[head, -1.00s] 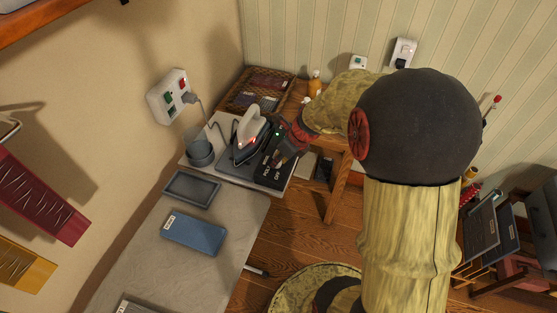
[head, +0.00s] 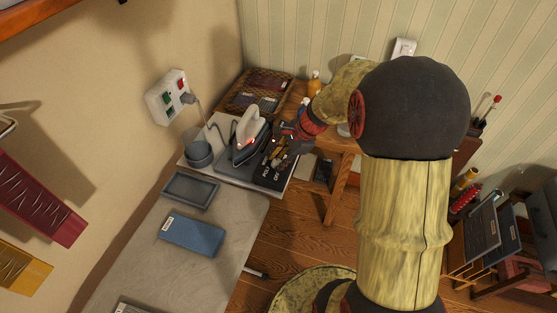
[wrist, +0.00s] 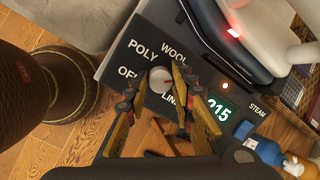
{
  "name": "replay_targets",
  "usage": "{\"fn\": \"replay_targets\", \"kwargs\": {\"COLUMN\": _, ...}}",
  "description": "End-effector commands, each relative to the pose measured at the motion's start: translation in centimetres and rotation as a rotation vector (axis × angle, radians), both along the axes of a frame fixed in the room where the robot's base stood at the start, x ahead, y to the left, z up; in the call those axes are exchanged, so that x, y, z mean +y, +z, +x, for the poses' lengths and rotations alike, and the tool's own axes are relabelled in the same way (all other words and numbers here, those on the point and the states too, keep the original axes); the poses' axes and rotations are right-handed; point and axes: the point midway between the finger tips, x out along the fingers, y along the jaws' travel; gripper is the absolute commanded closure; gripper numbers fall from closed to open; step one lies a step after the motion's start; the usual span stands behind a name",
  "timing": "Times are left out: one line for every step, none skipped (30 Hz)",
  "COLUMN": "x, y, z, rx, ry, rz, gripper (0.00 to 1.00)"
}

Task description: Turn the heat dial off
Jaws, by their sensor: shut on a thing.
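The heat dial (wrist: 158,79) is a pale round knob with a red pointer mark on a dark panel (wrist: 150,42). Labels OFF, POLY, WOOL and a partly hidden LIN surround it. The red mark points right in the wrist view, toward one finger; I cannot tell its exact label. My gripper (wrist: 161,84) is shut on the dial, one finger on each side. In the head view my gripper (head: 277,153) is over the panel beside the iron (head: 250,135), and the dial is hidden. A display (wrist: 221,110) reads 215.
The iron (wrist: 236,35) with a red light stands close by the dial. A wall socket (head: 168,98) with a plug is at the left. A bottle (head: 314,82) stands behind.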

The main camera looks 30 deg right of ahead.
Motion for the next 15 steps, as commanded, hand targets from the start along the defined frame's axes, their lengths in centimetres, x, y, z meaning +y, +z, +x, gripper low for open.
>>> {"fn": "replay_targets", "kwargs": {"x": -0.1, "y": -0.02, "z": 0.04, "rx": -0.007, "ry": 0.042, "rz": -0.011, "gripper": 1.0}}
{"fn": "replay_targets", "kwargs": {"x": -0.1, "y": -0.02, "z": 0.03, "rx": -0.012, "ry": 0.07, "rz": -0.017, "gripper": 1.0}}
{"fn": "replay_targets", "kwargs": {"x": -0.09, "y": 0.0, "z": 0.02, "rx": -0.018, "ry": 0.106, "rz": -0.025, "gripper": 1.0}}
{"fn": "replay_targets", "kwargs": {"x": -0.1, "y": 0.01, "z": 0.04, "rx": -0.023, "ry": 0.134, "rz": -0.031, "gripper": 1.0}}
{"fn": "replay_targets", "kwargs": {"x": -0.12, "y": 0.03, "z": 0.06, "rx": -0.028, "ry": 0.161, "rz": -0.038, "gripper": 1.0}}
{"fn": "replay_targets", "kwargs": {"x": -0.14, "y": 0.03, "z": 0.08, "rx": -0.036, "ry": 0.197, "rz": -0.046, "gripper": 1.0}}
{"fn": "replay_targets", "kwargs": {"x": -0.14, "y": 0.02, "z": 0.08, "rx": -0.04, "ry": 0.224, "rz": -0.052, "gripper": 1.0}}
{"fn": "replay_targets", "kwargs": {"x": -0.13, "y": 0.01, "z": 0.07, "rx": -0.045, "ry": 0.252, "rz": -0.058, "gripper": 1.0}}
{"fn": "replay_targets", "kwargs": {"x": -0.13, "y": -0.01, "z": 0.06, "rx": -0.05, "ry": 0.289, "rz": -0.066, "gripper": 1.0}}
{"fn": "replay_targets", "kwargs": {"x": -0.14, "y": -0.01, "z": 0.05, "rx": -0.056, "ry": 0.316, "rz": -0.073, "gripper": 1.0}}
{"fn": "replay_targets", "kwargs": {"x": -0.15, "y": 0.0, "z": 0.06, "rx": -0.061, "ry": 0.344, "rz": -0.079, "gripper": 1.0}}
{"fn": "replay_targets", "kwargs": {"x": -0.15, "y": 0.0, "z": 0.07, "rx": -0.067, "ry": 0.38, "rz": -0.088, "gripper": 1.0}}
{"fn": "replay_targets", "kwargs": {"x": -0.14, "y": 0.01, "z": 0.08, "rx": -0.073, "ry": 0.408, "rz": -0.093, "gripper": 1.0}}
{"fn": "replay_targets", "kwargs": {"x": -0.15, "y": 0.01, "z": 0.09, "rx": -0.077, "ry": 0.435, "rz": -0.1, "gripper": 1.0}}
{"fn": "replay_targets", "kwargs": {"x": -0.15, "y": -0.01, "z": 0.09, "rx": -0.084, "ry": 0.472, "rz": -0.108, "gripper": 1.0}}
